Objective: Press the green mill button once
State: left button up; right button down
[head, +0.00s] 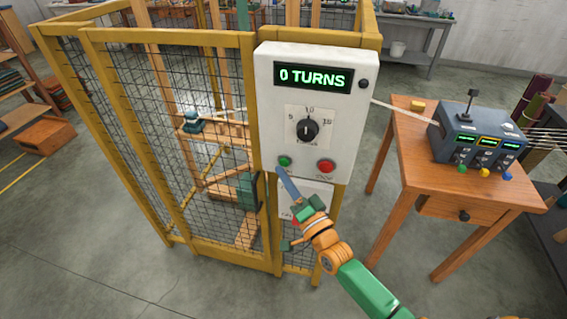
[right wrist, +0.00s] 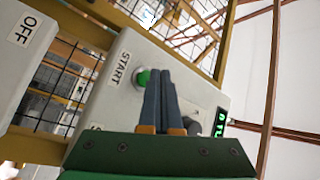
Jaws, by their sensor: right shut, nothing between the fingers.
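The green mill button (head: 285,161) sits at the lower left of a white control box (head: 270,120) whose display (head: 314,78) reads "0 TURNS". It also shows in the right wrist view (right wrist: 142,78) beside a START label. My right gripper (head: 280,171) is shut and empty, its blue fingers pointing at the box just below and left of the button. In the right wrist view the fingertips (right wrist: 160,74) overlap the button's right edge; I cannot tell whether they touch it. A red button (head: 325,166) is to the right. My left gripper is not in view.
A black dial (head: 307,129) is above the buttons. A yellow-framed mesh cage (head: 160,130) stands behind and left of the box. A wooden table (head: 411,147) with a grey control unit (head: 484,135) is at right. An OFF plate (right wrist: 24,29) shows in the right wrist view.

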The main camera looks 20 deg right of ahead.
jog(key=shift+w, duration=0.1)
jog(key=shift+w+d, duration=0.25)
